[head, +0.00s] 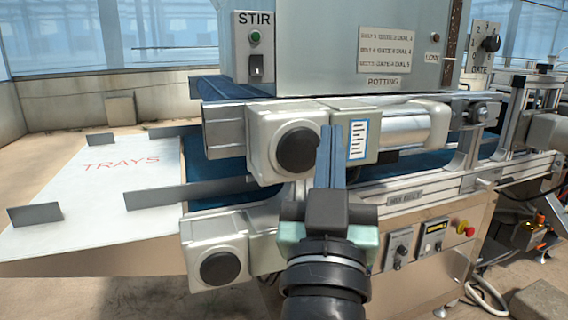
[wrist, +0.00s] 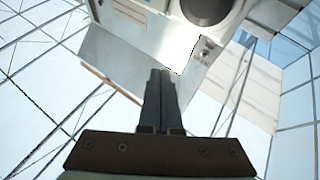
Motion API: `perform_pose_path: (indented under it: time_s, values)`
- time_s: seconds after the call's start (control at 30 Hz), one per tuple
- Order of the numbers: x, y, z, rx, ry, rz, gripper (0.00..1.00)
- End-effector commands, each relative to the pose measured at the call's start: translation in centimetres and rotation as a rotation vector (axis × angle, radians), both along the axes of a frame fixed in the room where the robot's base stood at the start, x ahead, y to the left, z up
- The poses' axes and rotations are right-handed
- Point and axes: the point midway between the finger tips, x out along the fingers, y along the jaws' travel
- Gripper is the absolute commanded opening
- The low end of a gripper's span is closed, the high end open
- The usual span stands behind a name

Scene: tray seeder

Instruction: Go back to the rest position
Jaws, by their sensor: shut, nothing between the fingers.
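My gripper (head: 331,130) is upright in front of the tray seeder (head: 397,190), its fingers pointing up in the head view. The two long fingers are together and hold nothing. They overlap the grey motor housing (head: 262,142) in the picture; I cannot tell the gap between them. In the wrist view my gripper (wrist: 161,75) is also closed, with the machine's underside and the glass roof beyond it.
A white tray table (head: 60,225) marked TRAYS with low metal guides stands at the left. The STIR box (head: 255,70) is on the hopper above. A gate dial (head: 490,43) and a control panel (head: 432,240) with a red button are at the right.

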Motion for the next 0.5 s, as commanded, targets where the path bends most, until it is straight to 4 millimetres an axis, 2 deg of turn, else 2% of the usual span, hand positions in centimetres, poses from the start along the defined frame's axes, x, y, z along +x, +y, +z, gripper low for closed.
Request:
perform_pose_path:
  time_s: [0.03,0.1,0.17,0.23,0.3,0.5]
  values:
    - [-2.2,1.3,3.8,0.008,-0.078,0.041,0.00]
    - [-5.4,2.8,7.9,0.017,-0.169,0.098,0.00]
    - [-8.4,4.1,11.0,0.023,-0.248,0.148,0.00]
    - [-12.4,5.5,14.3,0.025,-0.341,0.207,0.00]
    - [-11.1,5.2,17.4,0.026,-0.308,0.193,0.00]
    - [-11.0,5.1,23.4,0.025,-0.306,0.191,0.00]
